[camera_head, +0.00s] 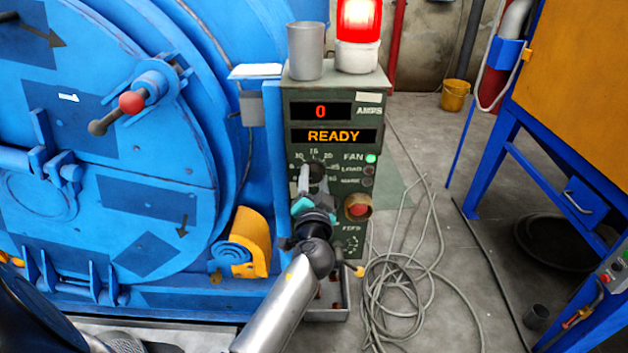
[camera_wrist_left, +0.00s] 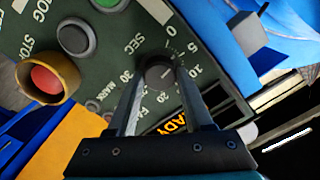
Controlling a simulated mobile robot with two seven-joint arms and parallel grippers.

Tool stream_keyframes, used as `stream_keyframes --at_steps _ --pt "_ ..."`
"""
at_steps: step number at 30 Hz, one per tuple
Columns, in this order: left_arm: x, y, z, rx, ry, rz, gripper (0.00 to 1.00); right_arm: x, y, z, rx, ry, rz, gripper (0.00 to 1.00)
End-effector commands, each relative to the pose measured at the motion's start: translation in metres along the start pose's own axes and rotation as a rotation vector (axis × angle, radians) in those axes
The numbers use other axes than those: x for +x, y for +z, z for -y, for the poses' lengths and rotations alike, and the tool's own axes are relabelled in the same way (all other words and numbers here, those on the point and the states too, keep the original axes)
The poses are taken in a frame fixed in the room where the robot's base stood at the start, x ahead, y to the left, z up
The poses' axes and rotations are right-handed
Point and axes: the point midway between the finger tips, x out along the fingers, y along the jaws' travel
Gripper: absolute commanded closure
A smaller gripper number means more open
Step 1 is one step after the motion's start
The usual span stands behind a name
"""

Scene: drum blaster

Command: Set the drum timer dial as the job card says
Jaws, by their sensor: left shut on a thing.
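The timer dial (camera_head: 316,172) is a dark round knob on the upper part of the green control panel (camera_head: 294,119), with a printed number scale around it. My left gripper (camera_head: 315,186) is shut on the dial from the front, one finger on each side. The left wrist view shows the dial (camera_wrist_left: 157,73) between the two fingertips, near SEC and the numbers 0, 5, 10, 20 and 30. A finger covers part of the scale, and I cannot tell the exact setting. The displays (camera_head: 333,123) read 0 AMPS and READY. I cannot make out a readable job card.
A red button in a yellow collar (camera_head: 358,207) sits close right of the gripper. A grey cup (camera_head: 306,50) and a lit red beacon (camera_head: 358,35) stand on the panel top. The blue drum machine (camera_head: 150,230) fills the left. Loose cable (camera_head: 400,275) lies on the floor.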

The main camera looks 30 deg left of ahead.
Motion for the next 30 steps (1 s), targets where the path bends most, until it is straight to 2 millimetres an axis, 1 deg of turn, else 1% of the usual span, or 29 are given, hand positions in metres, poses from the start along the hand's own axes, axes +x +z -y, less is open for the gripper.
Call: stream_keyframes --at_steps 8,15,18,23,30 --pt "0.001 -0.001 0.000 0.264 -0.001 -0.002 1.00 -0.001 0.003 0.002 0.002 -0.002 -0.001 0.50" --pt "0.001 -0.001 0.000 0.491 -0.002 -0.002 1.00 0.002 0.016 0.001 0.004 -0.001 0.012 0.50" --pt "0.001 -0.001 0.000 0.578 -0.002 -0.003 1.00 0.003 0.018 -0.001 0.004 0.000 0.008 0.50" --pt "0.001 -0.001 0.000 0.700 -0.002 -0.002 1.00 0.005 0.017 -0.003 0.003 0.003 -0.002 0.50" --pt "0.001 -0.001 -0.001 0.832 -0.003 -0.002 1.00 0.008 0.024 -0.006 -0.001 0.007 0.000 0.50"
